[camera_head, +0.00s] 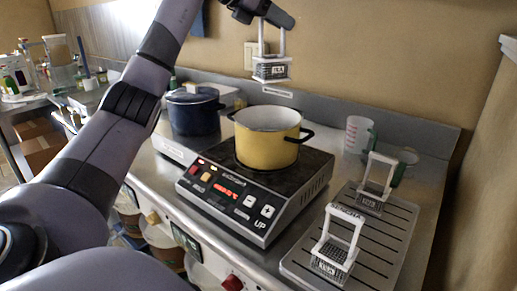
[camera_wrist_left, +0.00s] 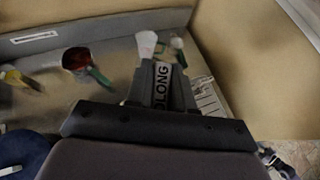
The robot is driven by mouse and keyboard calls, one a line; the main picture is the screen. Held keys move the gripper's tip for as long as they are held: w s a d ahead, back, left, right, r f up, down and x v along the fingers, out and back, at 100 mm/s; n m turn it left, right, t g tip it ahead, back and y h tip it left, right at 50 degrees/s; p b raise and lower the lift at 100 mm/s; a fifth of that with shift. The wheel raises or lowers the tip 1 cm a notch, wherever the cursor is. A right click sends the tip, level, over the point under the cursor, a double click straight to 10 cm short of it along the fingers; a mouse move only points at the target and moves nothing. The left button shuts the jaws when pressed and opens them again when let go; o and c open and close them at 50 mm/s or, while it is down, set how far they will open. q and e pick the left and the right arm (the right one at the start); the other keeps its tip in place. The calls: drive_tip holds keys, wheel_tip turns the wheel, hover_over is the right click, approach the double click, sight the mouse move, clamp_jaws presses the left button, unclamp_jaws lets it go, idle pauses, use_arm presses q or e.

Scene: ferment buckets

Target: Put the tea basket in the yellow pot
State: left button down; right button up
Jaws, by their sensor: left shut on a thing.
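My left gripper (camera_head: 270,20) is shut on the handle of a white-framed tea basket (camera_head: 272,70), which hangs upright below it. In the left wrist view the held handle's label (camera_wrist_left: 162,84) reads "OLONG", its first part hidden. The yellow pot (camera_head: 268,148), with a white inside and dark handles, stands on the black hot plate. In the head view the basket appears above the pot's far rim, clear of it; its exact depth is hard to tell. My right gripper is not in view.
Two more handled tea baskets (camera_head: 335,250) (camera_head: 374,190) stand on a slotted drain tray (camera_head: 385,255). A dark blue pot (camera_head: 194,112) stands left of the hot plate (camera_head: 225,205). A measuring cup (camera_head: 358,134) is at the right back. A wall stands close behind.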

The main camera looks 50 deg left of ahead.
use_arm(q)
drive_tip(key=shift+s+a+r, duration=0.1)
drive_tip(key=shift+a, duration=0.1)
drive_tip(key=shift+a+f, duration=0.15)
drive_tip(key=shift+f, duration=0.1)
wheel_tip(320, 180, down, 19)
drive_tip(key=b, duration=0.5)
drive_tip(key=shift+f+b, duration=0.15)
drive_tip(key=shift+b, duration=0.25)
drive_tip(key=shift+s+f, duration=0.1)
drive_tip(key=shift+f, duration=0.05)
drive_tip(key=c, duration=1)
unclamp_jaws()
